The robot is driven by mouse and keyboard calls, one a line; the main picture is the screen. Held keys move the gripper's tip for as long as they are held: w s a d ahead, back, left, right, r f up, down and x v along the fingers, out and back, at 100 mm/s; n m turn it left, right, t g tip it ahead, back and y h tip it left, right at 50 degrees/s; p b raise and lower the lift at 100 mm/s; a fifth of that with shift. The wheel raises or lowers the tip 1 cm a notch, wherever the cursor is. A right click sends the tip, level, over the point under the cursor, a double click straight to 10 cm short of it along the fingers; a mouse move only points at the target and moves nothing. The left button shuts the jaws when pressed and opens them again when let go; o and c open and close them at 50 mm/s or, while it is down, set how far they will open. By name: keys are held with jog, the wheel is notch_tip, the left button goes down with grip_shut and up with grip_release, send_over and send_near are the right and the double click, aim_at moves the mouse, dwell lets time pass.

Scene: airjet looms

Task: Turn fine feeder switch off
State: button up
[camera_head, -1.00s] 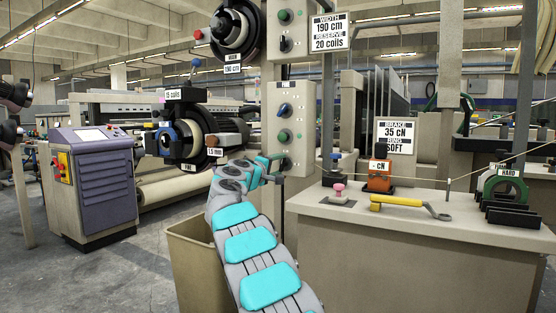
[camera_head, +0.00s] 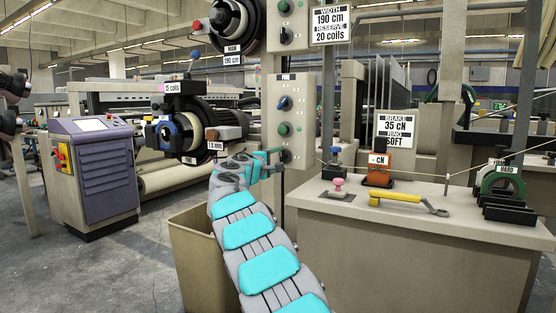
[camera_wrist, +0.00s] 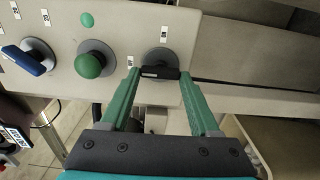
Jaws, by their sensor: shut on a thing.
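A beige switch panel (camera_head: 270,115) stands beside the lower yarn feeder (camera_head: 205,115). It bears a blue knob (camera_head: 284,103), a green button (camera_head: 284,129) and, lowest, a black rotary switch (camera_head: 285,156). My gripper (camera_head: 279,163) is at that lowest switch. In the wrist view my green fingers (camera_wrist: 160,74) are on either side of the black switch (camera_wrist: 160,72) and shut on its bar, which lies across between the fingertips. The green button (camera_wrist: 90,64) and blue knob (camera_wrist: 28,57) are to the left there.
An upper feeder (camera_head: 235,22) and upper panel (camera_head: 290,25) are above. A tan bin (camera_head: 190,265) stands below my arm. To the right is a beige table (camera_head: 400,245) with a yellow-handled tool (camera_head: 395,196) and a pink knob (camera_head: 338,185).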

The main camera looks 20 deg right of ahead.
jog(key=o, duration=1.4)
jog(key=shift+a, duration=0.1)
jog(key=shift+c, duration=0.2)
jog(key=b+v, duration=0.1)
jog(key=v, duration=0.6)
jog(key=shift+s+a, duration=0.2)
jog(key=shift+a, duration=0.15)
